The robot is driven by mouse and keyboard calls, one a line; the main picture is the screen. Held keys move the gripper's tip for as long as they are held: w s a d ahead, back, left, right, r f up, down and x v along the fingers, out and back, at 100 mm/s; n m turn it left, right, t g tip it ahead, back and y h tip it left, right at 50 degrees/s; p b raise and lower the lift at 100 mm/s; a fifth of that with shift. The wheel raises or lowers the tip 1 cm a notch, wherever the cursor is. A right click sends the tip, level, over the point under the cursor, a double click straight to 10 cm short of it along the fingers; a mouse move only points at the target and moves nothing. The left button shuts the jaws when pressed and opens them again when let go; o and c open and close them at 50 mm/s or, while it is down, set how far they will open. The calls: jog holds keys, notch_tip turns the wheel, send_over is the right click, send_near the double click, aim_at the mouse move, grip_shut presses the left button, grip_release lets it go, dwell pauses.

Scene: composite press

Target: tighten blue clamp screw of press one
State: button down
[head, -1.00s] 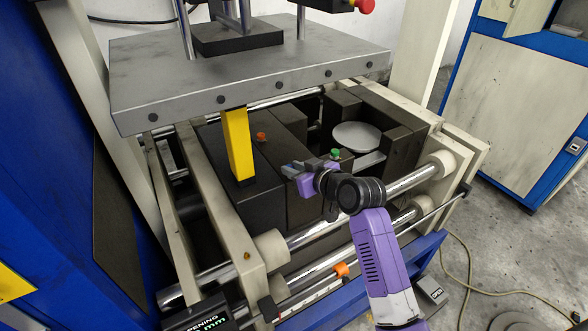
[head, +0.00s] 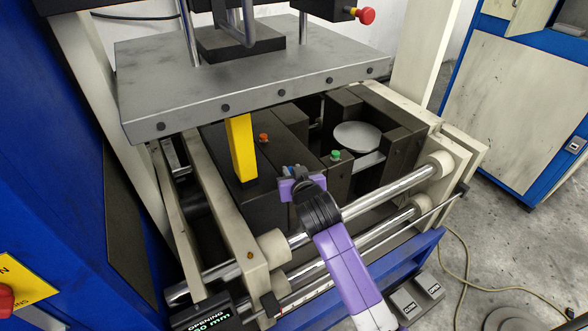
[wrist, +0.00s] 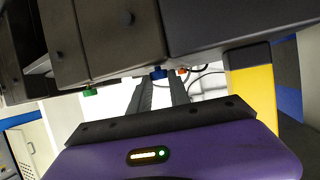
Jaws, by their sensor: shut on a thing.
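The blue clamp screw (wrist: 158,73) shows in the wrist view on the edge of a dark block, between the green and orange screws. My gripper (wrist: 161,82) has its two dark fingers closed around it. In the head view my purple gripper (head: 291,174) is at the front of the dark press blocks, with a little blue showing at its tip. The fingers and wrist hide most of the screw there.
A green screw (head: 336,155) is right of my gripper and an orange screw (head: 264,137) is behind left. A yellow post (head: 241,148) stands close on the left. The grey platen (head: 255,88) overhangs behind. Chrome rods (head: 395,190) run below my arm.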

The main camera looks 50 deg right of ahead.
jog(key=shift+w+a+f+m+g+h+b, duration=0.1)
jog(key=shift+a+m+g+h+b, duration=0.1)
jog(key=shift+m+g+h+b, duration=0.4)
jog(key=shift+m, duration=0.3)
jog(key=c, duration=1.2)
grip_release()
jog(key=shift+h, duration=0.3)
jog(key=b+v, duration=0.1)
jog(key=v, duration=0.7)
jog(key=shift+d, duration=0.1)
